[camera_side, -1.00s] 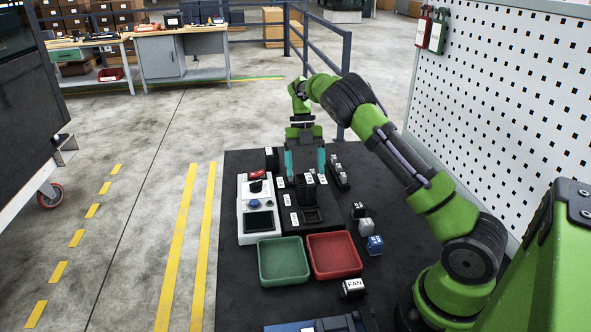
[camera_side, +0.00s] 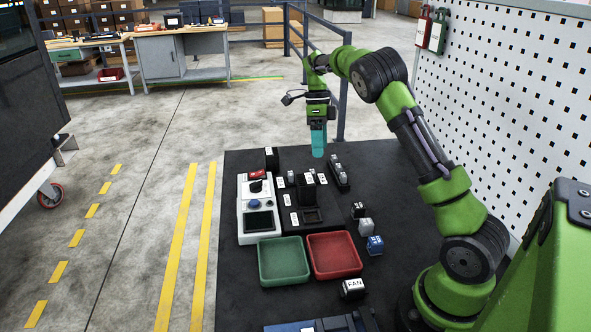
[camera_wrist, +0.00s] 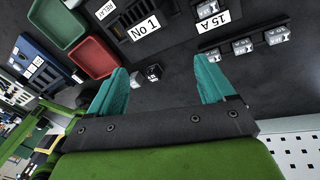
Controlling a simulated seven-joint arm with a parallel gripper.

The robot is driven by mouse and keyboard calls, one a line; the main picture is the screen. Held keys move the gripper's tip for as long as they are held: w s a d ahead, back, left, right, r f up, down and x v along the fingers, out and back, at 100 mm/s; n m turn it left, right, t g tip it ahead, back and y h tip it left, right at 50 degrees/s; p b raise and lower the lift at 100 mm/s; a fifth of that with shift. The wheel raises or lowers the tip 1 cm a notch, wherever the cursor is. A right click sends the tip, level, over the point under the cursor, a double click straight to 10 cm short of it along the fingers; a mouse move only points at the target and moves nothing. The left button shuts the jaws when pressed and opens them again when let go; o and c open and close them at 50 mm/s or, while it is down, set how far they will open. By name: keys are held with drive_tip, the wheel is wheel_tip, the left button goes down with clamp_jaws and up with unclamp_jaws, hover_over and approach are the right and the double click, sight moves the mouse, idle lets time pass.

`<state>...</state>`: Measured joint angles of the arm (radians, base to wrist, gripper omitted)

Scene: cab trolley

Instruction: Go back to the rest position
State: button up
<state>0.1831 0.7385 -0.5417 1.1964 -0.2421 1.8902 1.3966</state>
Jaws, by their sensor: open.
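My gripper (camera_side: 318,148) is raised above the far right part of the black table top (camera_side: 385,185). Its teal fingers overlap in the side view. In the wrist view, the two teal fingers of my gripper (camera_wrist: 162,85) stand wide apart with nothing between them. The fingers touch nothing that I can see. The arm is bent up from its green base at the lower right.
A white tester (camera_side: 257,215), a black fixture with labels (camera_side: 297,221), a green tray (camera_side: 283,262) and a red tray (camera_side: 334,256) stand on the table. A white perforated panel (camera_side: 500,110) stands at right.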

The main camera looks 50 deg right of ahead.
drive_tip(key=s+a+r+n+t, duration=0.4)
drive_tip(key=s+a+n, duration=0.5)
drive_tip(key=a+n, duration=0.3)
drive_tip(key=s+a+r+n+t, duration=0.5)
drive_tip(key=s+a+n, duration=0.4)
drive_tip(key=a+n, duration=0.3)
drive_tip(key=n, duration=0.3)
drive_tip(key=shift+s+a+r+t, duration=0.2)
drive_tip(key=shift+a+r+t, duration=0.1)
drive_tip(key=shift+a+r, duration=0.05)
